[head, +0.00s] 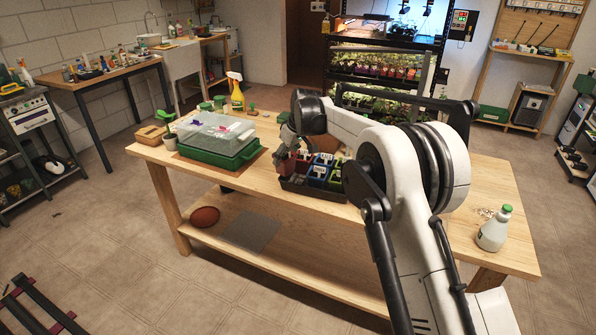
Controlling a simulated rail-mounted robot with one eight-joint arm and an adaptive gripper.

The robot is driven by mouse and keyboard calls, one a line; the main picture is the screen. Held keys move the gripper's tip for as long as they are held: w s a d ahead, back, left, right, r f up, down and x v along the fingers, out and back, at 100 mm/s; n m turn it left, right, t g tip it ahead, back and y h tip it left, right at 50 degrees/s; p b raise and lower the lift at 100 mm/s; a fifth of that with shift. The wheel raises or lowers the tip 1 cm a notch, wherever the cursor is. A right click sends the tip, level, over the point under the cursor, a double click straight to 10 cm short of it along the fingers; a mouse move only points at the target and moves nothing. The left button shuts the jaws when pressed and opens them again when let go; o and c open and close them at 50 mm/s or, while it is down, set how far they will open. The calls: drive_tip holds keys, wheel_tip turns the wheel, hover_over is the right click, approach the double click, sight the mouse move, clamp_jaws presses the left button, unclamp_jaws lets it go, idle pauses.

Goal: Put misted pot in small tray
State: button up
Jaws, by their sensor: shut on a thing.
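A dark tray (312,193) stands on the wooden bench and holds small blue pots (318,171) and other coloured pots with pale labels. My gripper (286,160) is over the left end of this tray. It is shut on a small reddish pot (284,167), which is partly hidden by the fingers. I cannot tell whether the held pot touches the tray. No mist or drops can be made out on any pot at this size.
A green propagator (215,156) with a clear lid stands left of the tray. A yellow spray bottle (236,94) is behind it. A white bottle with a green cap (494,232) stands at the bench's right end. The bench's front left is clear.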

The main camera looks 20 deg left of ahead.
sight(296, 160)
drive_tip(key=w+d+f, duration=0.2)
drive_tip(key=shift+w+d+f, duration=0.2)
drive_tip(key=shift+w+d, duration=0.15)
drive_tip(key=shift+d, duration=0.05)
drive_tip(key=shift+f, duration=1.95)
drive_tip(key=shift+f, duration=0.2)
drive_tip(key=o, duration=1)
drive_tip(key=shift+c, duration=0.2)
drive_tip(key=v, duration=1.2)
drive_tip(key=shift+r, duration=0.2)
